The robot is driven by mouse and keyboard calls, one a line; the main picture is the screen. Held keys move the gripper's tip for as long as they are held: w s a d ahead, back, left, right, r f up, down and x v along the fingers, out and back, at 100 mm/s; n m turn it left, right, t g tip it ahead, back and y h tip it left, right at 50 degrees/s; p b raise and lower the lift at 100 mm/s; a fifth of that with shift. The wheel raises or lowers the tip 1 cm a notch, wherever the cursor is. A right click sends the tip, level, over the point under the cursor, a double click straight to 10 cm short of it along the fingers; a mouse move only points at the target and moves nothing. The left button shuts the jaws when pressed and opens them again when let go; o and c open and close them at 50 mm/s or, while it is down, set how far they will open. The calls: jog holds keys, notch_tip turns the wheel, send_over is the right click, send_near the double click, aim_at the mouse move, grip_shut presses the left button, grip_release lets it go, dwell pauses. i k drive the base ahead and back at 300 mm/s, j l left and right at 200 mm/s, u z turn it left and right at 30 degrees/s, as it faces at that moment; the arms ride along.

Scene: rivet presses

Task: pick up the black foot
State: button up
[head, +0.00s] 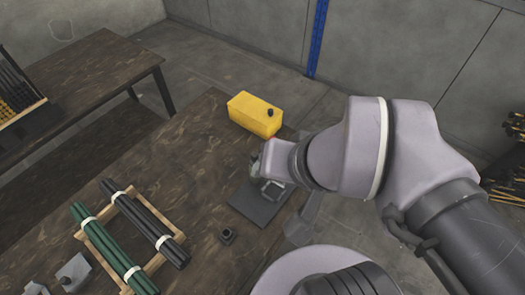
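A small black block-like piece (227,236), which looks like the black foot, sits on the dark wooden table (195,185) near its front right part. My gripper (257,165) is over the table's right side, behind and to the right of the black piece and apart from it. The gripper is seen small and partly hidden by my own wrist, so its fingers cannot be made out clearly.
A dark grey mat (248,208) with a grey metal part (271,190) lies below my gripper. A yellow box (250,118) with a small black knob stands behind. A wooden rack (88,238) holds green and black rods at left. Grey pieces (73,270) lie front left.

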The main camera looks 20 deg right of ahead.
aim_at(228, 235)
jog(key=u, duration=0.95)
